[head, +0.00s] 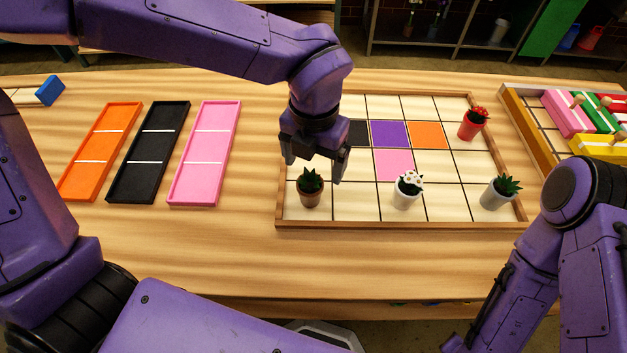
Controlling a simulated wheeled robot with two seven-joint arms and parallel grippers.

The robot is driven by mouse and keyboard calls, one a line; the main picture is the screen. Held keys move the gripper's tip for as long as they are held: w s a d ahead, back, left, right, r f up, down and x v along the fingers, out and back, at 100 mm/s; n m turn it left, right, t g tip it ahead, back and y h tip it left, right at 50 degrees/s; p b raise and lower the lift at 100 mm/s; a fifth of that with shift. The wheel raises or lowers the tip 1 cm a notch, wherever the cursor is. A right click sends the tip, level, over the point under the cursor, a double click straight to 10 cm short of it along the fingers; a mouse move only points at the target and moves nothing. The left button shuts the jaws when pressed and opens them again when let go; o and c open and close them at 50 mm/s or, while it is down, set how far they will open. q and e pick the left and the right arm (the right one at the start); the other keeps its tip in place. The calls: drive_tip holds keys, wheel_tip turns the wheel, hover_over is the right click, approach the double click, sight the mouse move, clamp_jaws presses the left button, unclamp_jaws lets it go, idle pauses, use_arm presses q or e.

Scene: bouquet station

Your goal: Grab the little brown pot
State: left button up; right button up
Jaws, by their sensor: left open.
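The little brown pot (311,199) holds a dark green spiky plant. It stands upright in the front left cell of a wood-framed grid board (400,224). My left gripper (313,172) points down with its fingers open, above and just behind the pot. Its fingers appear to the left and right of the plant's top. I cannot tell if they touch it. My right arm shows at the right edge, but its gripper is not visible.
Orange (88,190), black (137,190) and pink (189,190) trays lie left. A crate of coloured blocks (515,112) is right.

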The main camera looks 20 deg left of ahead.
sight(310, 175)
use_arm(q)
drive_tip(key=f, duration=0.4)
drive_tip(key=a+f+p, duration=0.1)
drive_tip(key=f, duration=0.1)
drive_tip(key=shift+f, duration=0.2)
drive_tip(key=shift+d+f, duration=0.1)
drive_tip(key=shift+f, duration=0.15)
drive_tip(key=c, duration=1.4)
